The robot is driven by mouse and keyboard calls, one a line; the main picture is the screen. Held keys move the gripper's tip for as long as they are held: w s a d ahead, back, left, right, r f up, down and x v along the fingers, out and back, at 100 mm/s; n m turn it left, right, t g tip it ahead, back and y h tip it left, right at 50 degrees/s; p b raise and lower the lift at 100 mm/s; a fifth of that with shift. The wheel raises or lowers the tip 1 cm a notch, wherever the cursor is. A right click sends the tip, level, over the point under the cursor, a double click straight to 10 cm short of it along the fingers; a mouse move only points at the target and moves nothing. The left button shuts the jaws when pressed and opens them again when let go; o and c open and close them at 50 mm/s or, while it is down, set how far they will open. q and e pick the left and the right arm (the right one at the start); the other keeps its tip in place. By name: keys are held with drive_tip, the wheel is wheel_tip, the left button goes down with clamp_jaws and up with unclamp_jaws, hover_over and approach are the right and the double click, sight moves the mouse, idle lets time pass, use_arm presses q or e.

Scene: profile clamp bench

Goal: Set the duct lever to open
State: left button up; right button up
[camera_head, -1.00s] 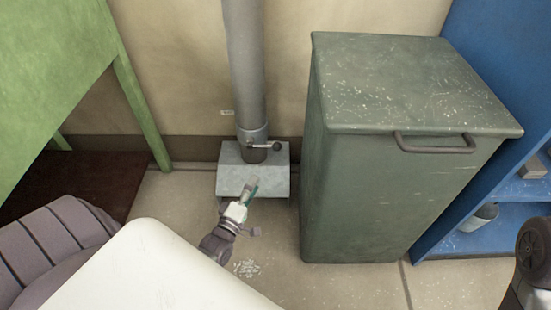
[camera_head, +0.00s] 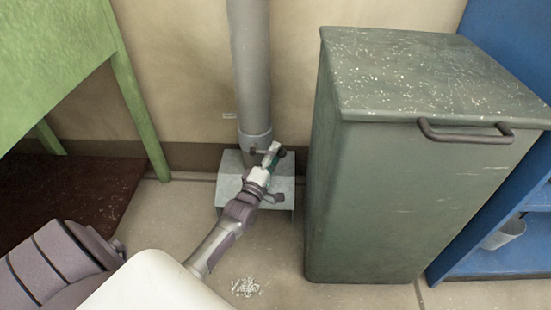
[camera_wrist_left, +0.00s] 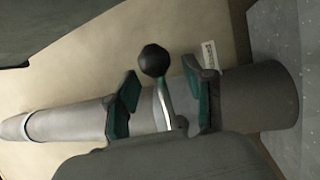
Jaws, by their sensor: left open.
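The duct (camera_head: 250,70) is a grey upright pipe against the wall, ending in a metal box (camera_head: 229,180) on the floor. Its lever, with a dark ball knob (camera_head: 281,152), sticks out to the right near the pipe's foot. My left gripper (camera_head: 273,150) is at the lever and hides much of it. In the left wrist view the gripper (camera_wrist_left: 161,92) is open, with one green-padded finger on each side of the lever's metal arm (camera_wrist_left: 167,103). The black knob (camera_wrist_left: 154,60) shows beyond the fingertips. I cannot tell whether a pad touches the lever. My right gripper is not in view.
A green bin (camera_head: 400,180) with a handle (camera_head: 465,133) stands close to the right of the duct. A blue shelf (camera_head: 500,262) is at the far right. A green table (camera_head: 60,60) is at the left. White scraps (camera_head: 245,287) lie on the floor.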

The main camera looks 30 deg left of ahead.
use_arm(q)
drive_tip(key=shift+w+a+r, duration=0.1)
drive_tip(key=shift+w, duration=0.4)
clamp_jaws()
